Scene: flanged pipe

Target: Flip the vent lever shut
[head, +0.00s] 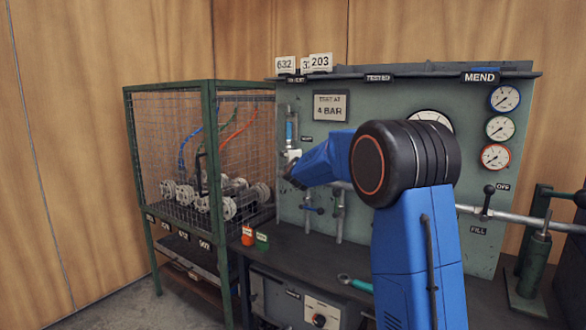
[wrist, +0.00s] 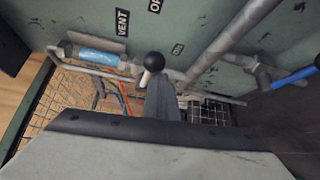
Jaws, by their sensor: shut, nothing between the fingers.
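The vent lever shows in the wrist view as a round black knob (wrist: 154,62) on a short pale stem, by the pipe below the VENT label (wrist: 122,22). My gripper (wrist: 161,84) is shut and empty, with its tips close beside the lever's stem. I cannot tell whether they touch it. In the head view my blue arm reaches to the panel's left part, near the small label beside the blue sight tube (head: 290,130). The arm's end covers that area, and I cannot make out the lever clearly there.
The green panel (head: 345,190) carries pipes and several gauges (head: 499,128). A mesh cage (head: 170,140) with flanged parts and hoses stands to the left. A thick pipe (wrist: 232,40) runs close to the right of the lever in the wrist view. Red and green items (head: 248,236) stand on the bench.

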